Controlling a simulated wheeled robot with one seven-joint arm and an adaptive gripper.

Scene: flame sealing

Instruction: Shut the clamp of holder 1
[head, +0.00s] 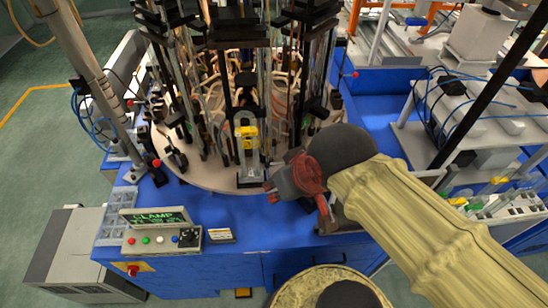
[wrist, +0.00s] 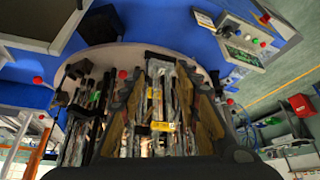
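A holder (head: 247,150) with a yellow label stands at the front of the round table, with a clear tube-like part above the label. In the wrist view a yellow label (wrist: 162,126) shows on an upright holder near the middle. I cannot read a holder number or tell whether its clamp is open or shut. My gripper (head: 272,190), dark and reddish, is just right of the holder's lower part in the head view. I cannot tell whether they touch.
The round table (head: 196,171) is crowded with tall dark rods. A control box (head: 160,240) with coloured buttons and a display (head: 155,217) reading CLAMP stands on the blue bench (head: 240,212) at the front left. Bench surface around it is mostly clear.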

